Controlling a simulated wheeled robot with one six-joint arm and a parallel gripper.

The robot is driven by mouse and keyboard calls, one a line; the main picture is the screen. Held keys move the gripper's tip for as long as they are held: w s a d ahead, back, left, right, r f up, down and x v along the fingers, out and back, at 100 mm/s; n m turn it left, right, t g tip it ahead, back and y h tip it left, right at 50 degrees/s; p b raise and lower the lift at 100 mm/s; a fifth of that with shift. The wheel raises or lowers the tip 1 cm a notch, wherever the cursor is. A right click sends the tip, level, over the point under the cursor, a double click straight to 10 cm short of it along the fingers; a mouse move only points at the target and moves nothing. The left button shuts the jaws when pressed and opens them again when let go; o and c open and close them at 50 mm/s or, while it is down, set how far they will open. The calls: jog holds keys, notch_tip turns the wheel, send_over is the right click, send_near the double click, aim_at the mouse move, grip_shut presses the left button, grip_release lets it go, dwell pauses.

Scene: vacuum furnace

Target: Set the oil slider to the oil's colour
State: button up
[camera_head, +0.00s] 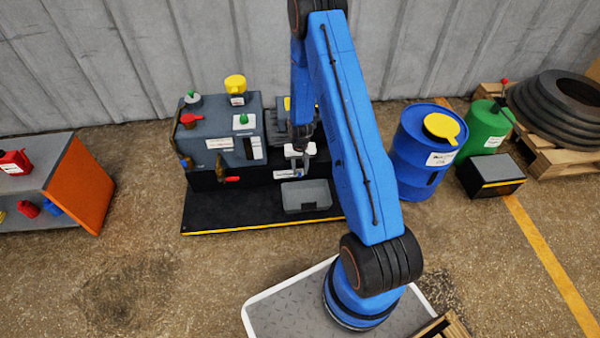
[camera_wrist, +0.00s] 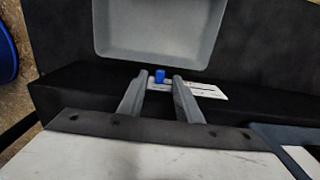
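A small blue knob (camera_wrist: 159,76) stands on a dark ledge in the wrist view, beside a white label strip (camera_wrist: 209,90). It looks like the slider's knob. My gripper (camera_wrist: 160,82) is open, its two grey fingers on either side of the knob, with a gap showing at each side. I cannot tell how deep the knob sits between the fingertips. In the head view my gripper (camera_head: 298,158) is over the front of the grey machine (camera_head: 215,130), above a white label (camera_head: 287,174). The knob cannot be made out there. I cannot identify the oil's colour.
A grey tray (camera_head: 306,196) sits just in front of the label; it also shows in the wrist view (camera_wrist: 158,50). Blue (camera_head: 412,175) and green (camera_head: 485,130) drums and a dark box (camera_head: 490,175) stand right. An orange-sided bench (camera_head: 82,188) stands left. Floor between is clear.

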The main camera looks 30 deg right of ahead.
jog(key=shift+f, duration=1)
jog(key=shift+c, duration=0.3)
grip_shut()
jog(key=a, duration=0.1)
jog(key=w+a, duration=0.1)
jog(key=a, duration=0.1)
jog(key=shift+w, duration=0.1)
jog(key=shift+o, duration=0.3)
grip_release()
jog(key=shift+a, duration=0.1)
jog(key=shift+r, duration=0.1)
notch_tip(320, 180, up, 17)
